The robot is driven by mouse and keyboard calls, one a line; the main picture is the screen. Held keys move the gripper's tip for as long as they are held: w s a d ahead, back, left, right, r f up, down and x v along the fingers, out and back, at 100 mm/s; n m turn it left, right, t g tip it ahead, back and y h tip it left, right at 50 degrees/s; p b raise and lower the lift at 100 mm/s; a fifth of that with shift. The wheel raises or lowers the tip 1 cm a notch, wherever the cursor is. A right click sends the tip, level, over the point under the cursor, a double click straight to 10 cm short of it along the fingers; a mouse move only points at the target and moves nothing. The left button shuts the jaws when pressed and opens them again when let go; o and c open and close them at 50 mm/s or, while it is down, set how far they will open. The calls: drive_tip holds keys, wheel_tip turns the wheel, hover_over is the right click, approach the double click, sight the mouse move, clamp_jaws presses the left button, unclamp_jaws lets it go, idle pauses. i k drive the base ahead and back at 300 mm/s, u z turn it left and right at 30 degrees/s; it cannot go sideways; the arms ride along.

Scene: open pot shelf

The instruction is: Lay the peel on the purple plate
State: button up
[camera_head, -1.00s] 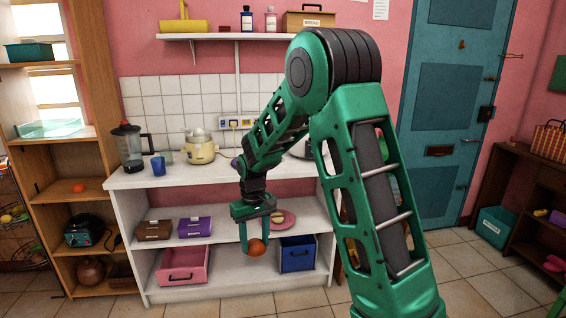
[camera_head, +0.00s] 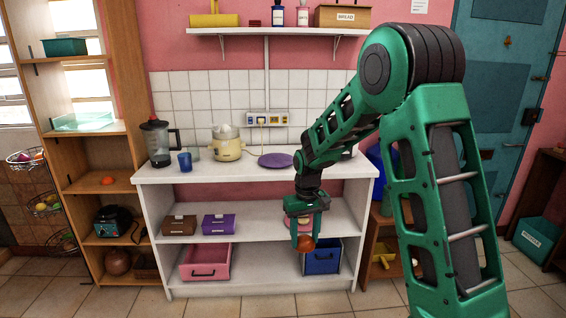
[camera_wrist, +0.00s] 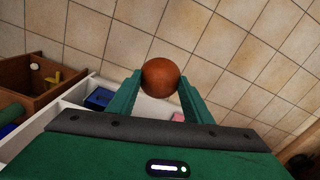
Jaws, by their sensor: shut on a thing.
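My gripper (camera_head: 305,240) is shut on a round orange-brown thing (camera_head: 306,245). It hangs in front of the white shelf unit, below counter height. In the wrist view the round thing (camera_wrist: 160,77) sits between the two green fingertips, with floor tiles behind it. I cannot tell whether it is the peel; nothing else in view is clearly one. The purple plate (camera_head: 276,160) lies on the white counter, right of the cream juicer (camera_head: 228,144), and looks empty. My arm stands close to its right.
The counter (camera_head: 215,174) also bears a blender (camera_head: 156,143) and a blue cup (camera_head: 185,162). A wall shelf (camera_head: 265,31) hangs above. Below are a pink crate (camera_head: 206,263) and a blue crate (camera_head: 322,262).

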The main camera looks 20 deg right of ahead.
sight(277, 160)
drive_tip(key=i, duration=0.85)
